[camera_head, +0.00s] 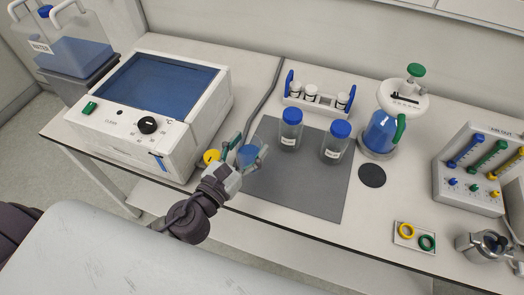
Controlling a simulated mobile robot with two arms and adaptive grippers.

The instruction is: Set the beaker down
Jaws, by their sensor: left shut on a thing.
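My left gripper (239,164) comes in from the lower left and is shut on a small beaker (247,155) with blue in it. The beaker is partly hidden by the fingers. It is over or at the left edge of the dark grey mat (296,193); I cannot tell whether its base touches the surface. My right gripper does not show.
Two blue-capped jars (336,142) stand on the mat's far part. A white vial rack (318,98) is behind them. A reactor vessel (381,132) stands right. The mat's near part is clear.

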